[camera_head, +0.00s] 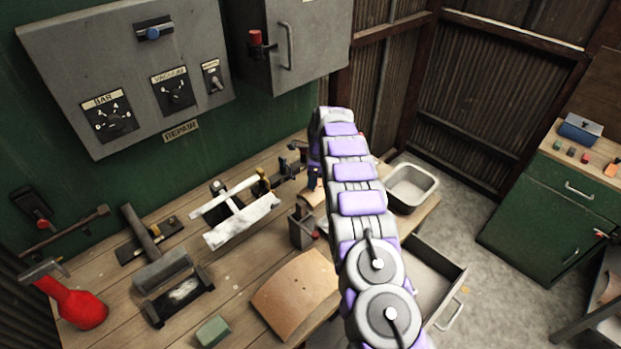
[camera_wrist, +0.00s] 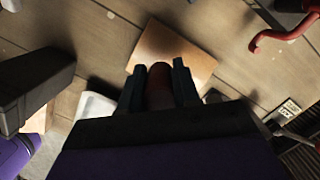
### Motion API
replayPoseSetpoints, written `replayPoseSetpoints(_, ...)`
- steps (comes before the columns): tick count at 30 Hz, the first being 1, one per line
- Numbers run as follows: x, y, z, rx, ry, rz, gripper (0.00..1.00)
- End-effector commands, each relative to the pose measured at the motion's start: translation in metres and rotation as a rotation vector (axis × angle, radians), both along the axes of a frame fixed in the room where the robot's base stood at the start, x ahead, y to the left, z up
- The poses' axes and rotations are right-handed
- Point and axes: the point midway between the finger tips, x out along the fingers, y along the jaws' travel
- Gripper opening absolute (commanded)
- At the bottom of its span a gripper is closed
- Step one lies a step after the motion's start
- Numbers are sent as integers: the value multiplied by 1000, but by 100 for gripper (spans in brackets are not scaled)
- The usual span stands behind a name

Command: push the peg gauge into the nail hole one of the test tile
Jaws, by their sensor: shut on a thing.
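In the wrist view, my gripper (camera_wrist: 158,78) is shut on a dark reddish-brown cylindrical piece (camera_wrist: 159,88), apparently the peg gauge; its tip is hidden. Beyond the fingers is a tan tile (camera_wrist: 180,48) lying on planks, with no hole discernible. In the head view, a curved tan tile (camera_head: 290,295) with small dark marks lies at the front of the bench. Another tan piece (camera_head: 313,200) is partly hidden by my arm. My dark gripper (camera_head: 314,180) shows just above that piece. I cannot tell whether the peg touches the tile.
A dark upright holder (camera_head: 301,228) stands close left of my arm. A clamp-like fixture (camera_head: 290,163) is behind. A metal basin (camera_head: 411,187) and open drawer (camera_head: 435,285) are right. A red bottle (camera_head: 75,303) and green block (camera_head: 212,331) sit left. A red hook (camera_wrist: 283,36) appears in the wrist view.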

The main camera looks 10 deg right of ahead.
Motion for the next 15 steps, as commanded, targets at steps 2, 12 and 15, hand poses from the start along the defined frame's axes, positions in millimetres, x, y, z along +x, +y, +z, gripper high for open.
replayPoseSetpoints(2, 0, 1, 0, -1, 0, 1, 5)
replayPoseSetpoints(12, 0, 1, -5, -1, 1, 0, 5)
replayPoseSetpoints(15, 0, 1, -7, -1, 1, -1, 5)
